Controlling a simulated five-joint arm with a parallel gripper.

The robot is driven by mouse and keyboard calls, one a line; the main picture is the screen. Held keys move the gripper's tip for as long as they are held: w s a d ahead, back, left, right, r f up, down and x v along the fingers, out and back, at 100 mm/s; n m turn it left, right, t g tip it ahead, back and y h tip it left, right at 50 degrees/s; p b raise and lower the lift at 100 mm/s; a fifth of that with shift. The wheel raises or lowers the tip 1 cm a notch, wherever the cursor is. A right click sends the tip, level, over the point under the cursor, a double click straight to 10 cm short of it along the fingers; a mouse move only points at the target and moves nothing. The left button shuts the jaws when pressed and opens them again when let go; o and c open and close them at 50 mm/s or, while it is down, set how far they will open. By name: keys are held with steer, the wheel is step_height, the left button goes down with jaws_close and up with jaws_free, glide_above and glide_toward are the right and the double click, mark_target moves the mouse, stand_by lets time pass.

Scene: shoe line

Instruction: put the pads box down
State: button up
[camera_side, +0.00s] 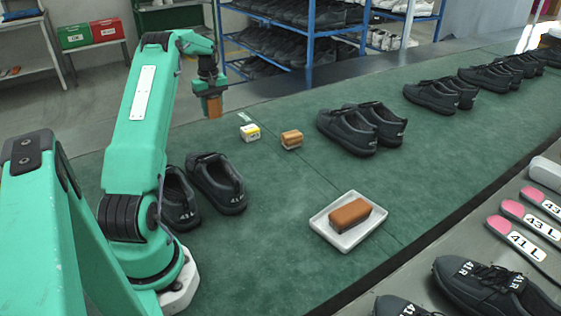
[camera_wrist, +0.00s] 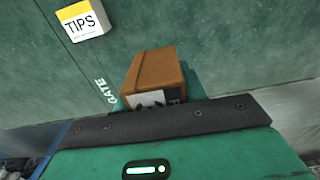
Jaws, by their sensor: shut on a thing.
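My gripper (camera_side: 210,90) is shut on a brown box (camera_side: 214,107), which I take to be the pads box. It hangs above the far edge of the green mat, left of the small TIPS box. In the wrist view the held box (camera_wrist: 155,72) shows a plain brown top and a partly hidden white and black label, too small to read. A teal finger shows at its right side. A gap between the box and the mat cannot be measured from here.
The white and yellow TIPS box (camera_side: 250,133) and another small brown box (camera_side: 291,139) stand on the mat (camera_side: 275,210). A white tray (camera_side: 326,232) holds a brown block. Black shoes (camera_side: 347,130) stand behind. White GATE lettering (camera_wrist: 105,94) marks the mat near the held box.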

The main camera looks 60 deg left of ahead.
glide_above(200, 132)
step_height(200, 132, down, 4)
steer(key=shift+w+f, duration=0.1)
steer(key=shift+f, duration=0.15)
steer(key=shift+f, duration=0.1)
steer(key=shift+f, duration=1.95)
steer(key=shift+f, duration=0.1)
steer(key=o, duration=1)
step_height(200, 132, up, 12)
steer(key=shift+r, duration=0.15)
